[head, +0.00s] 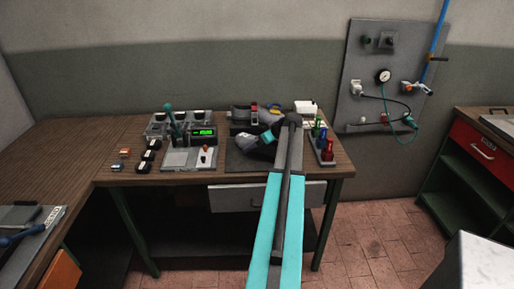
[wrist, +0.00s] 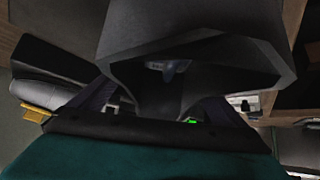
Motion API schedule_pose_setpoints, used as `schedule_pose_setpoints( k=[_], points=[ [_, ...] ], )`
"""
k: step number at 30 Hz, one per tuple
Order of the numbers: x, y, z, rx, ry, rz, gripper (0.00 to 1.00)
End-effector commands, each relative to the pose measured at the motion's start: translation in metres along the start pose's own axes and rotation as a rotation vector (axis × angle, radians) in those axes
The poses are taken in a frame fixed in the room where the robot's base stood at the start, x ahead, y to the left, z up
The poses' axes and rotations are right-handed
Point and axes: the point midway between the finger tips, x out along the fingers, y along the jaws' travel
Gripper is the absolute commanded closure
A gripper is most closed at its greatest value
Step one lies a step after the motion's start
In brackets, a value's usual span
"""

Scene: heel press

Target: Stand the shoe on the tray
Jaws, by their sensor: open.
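A dark grey hollow piece that looks like the shoe (wrist: 200,30) fills the top and middle of the wrist view, its opening facing my gripper. In the head view a grey shape (head: 250,142), which may be the shoe or part of my gripper, is over a dark flat pad (head: 236,160), perhaps the tray. My gripper (wrist: 158,108) is open; its two dark fingers spread to either side of the hollow piece's lower part. I cannot tell whether they touch it. In the head view my arm hides much of this spot.
A scale with a green display (head: 203,132) stands left of the pad. A dark holder (head: 242,116) and a yellow item (head: 275,107) are behind. The wooden bench (head: 90,150) has free room at left.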

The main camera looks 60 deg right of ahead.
Motion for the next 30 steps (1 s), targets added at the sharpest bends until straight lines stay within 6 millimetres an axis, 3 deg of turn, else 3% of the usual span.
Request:
schedule_pose_setpoints(
  k=[3,14,30],
  points=[
    [-0.0003,0.0002,0.0001,0.000,0.000,0.000,0.08],
    [-0.0010,0.0005,-0.0008,0.000,0.002,0.001,0.69],
    [-0.0080,0.0013,-0.0079,-0.001,0.003,0.003,0.69]
  ],
)
